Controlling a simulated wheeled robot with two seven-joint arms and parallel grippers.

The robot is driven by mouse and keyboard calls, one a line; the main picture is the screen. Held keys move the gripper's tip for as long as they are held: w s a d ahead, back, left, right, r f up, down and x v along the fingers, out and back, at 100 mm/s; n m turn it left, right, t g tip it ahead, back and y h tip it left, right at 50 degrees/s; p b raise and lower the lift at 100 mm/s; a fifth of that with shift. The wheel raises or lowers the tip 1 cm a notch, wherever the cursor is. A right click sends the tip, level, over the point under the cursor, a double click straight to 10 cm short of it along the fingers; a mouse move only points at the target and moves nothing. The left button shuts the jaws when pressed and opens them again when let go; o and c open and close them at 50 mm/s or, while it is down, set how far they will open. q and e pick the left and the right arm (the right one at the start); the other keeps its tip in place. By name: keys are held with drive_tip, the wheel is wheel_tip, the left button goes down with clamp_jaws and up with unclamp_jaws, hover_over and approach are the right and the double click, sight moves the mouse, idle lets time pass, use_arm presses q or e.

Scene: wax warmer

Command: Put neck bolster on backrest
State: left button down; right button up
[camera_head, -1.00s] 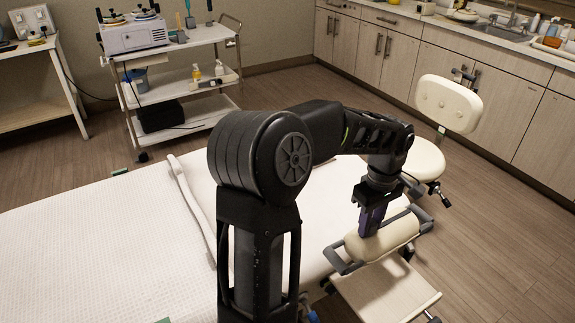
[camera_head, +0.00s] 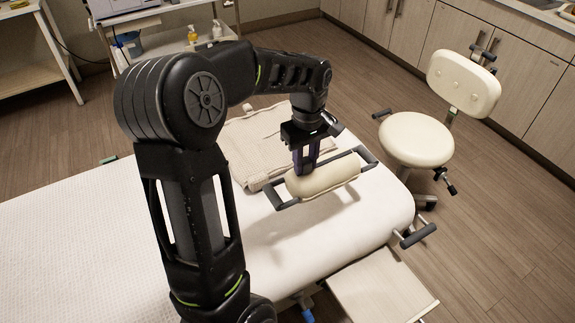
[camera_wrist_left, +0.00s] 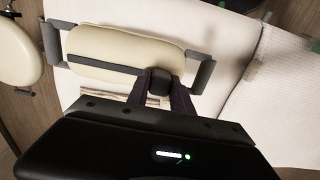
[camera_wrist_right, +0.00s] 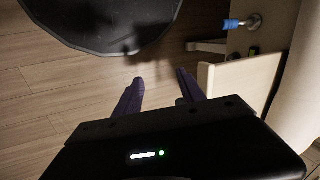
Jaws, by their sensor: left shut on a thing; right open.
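My left gripper (camera_head: 303,170) is shut on the neck bolster (camera_head: 335,176), a cream roll cushion with a dark handle bar at each end. The bolster appears held a little above the white padded bed (camera_head: 350,230), near its right end. It also shows in the left wrist view (camera_wrist_left: 115,48), where the fingers (camera_wrist_left: 165,88) meet its frame on one long side. Which part of the bed is the backrest I cannot tell for sure; the stool has its own back (camera_head: 464,82). My right gripper (camera_wrist_right: 160,80) is open and empty, low over the floor, outside the head view.
A folded beige towel (camera_head: 250,150) lies on the bed just behind the bolster. A pale footrest-like panel (camera_head: 380,288) juts out at the bed's front right. A cream stool (camera_head: 415,140) stands to the right. A white trolley (camera_head: 160,42) stands behind.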

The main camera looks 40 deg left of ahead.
sight(305, 178)
use_arm(q)
drive_tip(key=shift+f+p, duration=0.3)
drive_tip(key=shift+f, duration=2.75)
drive_tip(key=shift+f, duration=1.85)
drive_tip(key=shift+f, duration=0.25)
drive_tip(key=c, duration=1.1)
unclamp_jaws()
drive_tip(key=shift+r, duration=0.1)
drive_tip(key=shift+r, duration=0.1)
wheel_tip(305, 178, up, 12)
drive_tip(key=shift+r, duration=0.1)
